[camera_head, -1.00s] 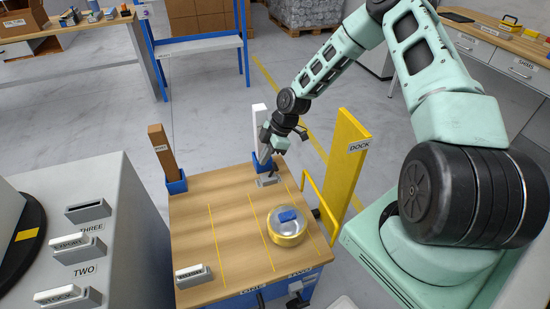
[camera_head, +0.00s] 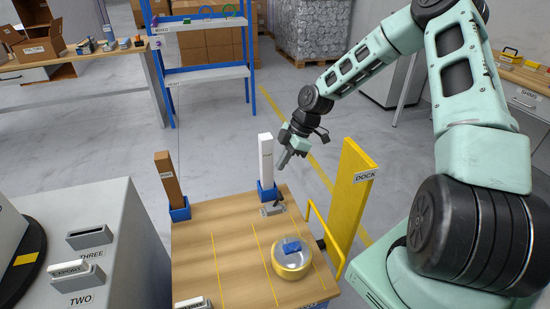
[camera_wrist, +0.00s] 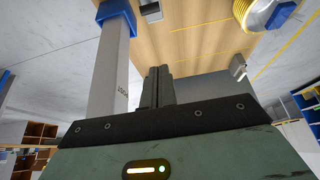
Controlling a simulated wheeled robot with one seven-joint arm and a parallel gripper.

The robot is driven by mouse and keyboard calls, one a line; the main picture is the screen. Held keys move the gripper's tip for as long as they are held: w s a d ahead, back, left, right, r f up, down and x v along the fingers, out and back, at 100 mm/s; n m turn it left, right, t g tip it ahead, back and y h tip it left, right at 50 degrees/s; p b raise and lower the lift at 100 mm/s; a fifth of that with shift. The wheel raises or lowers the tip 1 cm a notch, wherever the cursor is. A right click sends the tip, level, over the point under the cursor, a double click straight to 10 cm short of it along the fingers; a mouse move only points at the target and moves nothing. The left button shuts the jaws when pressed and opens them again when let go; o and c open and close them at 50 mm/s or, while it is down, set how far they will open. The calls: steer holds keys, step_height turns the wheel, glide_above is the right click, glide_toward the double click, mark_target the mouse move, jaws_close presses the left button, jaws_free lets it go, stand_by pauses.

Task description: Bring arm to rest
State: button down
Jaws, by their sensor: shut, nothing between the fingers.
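My gripper (camera_head: 283,160) is shut and empty. In the head view it hangs in the air just right of the white post (camera_head: 266,160), above the far right corner of the wooden table (camera_head: 205,250). In the wrist view my shut fingers (camera_wrist: 157,86) point up at the table, with the post (camera_wrist: 117,75) on their left. My arm reaches in from the right, bent at its elbow.
A yellow DOCK panel (camera_head: 348,205) stands at the table's right. A gold-rimmed round container (camera_head: 291,270) with a blue block sits on the table. A brown post (camera_head: 168,179) stands far left. Grey housings with slots (camera_head: 100,236) are at left.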

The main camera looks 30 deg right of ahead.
steer(key=s+a+r+m+g+h, duration=0.1)
steer(key=s+a+r+h, duration=0.1)
steer(key=s+a+r, duration=0.5)
steer(key=s+a+r+m+g+h, duration=0.1)
steer(key=s+a+r, duration=0.15)
steer(key=a, duration=0.75)
steer(key=s+a+r+m, duration=0.2)
steer(key=s+a+r, duration=0.2)
steer(key=s, duration=0.6)
steer(key=s+a+r+m+h, duration=0.1)
steer(key=s+a+r+m, duration=0.2)
steer(key=s, duration=0.7)
steer(key=shift+s+a+r+t, duration=0.15)
steer(key=shift+a+r+t, duration=0.25)
steer(key=shift+r, duration=0.45)
steer(key=shift+a, duration=0.1)
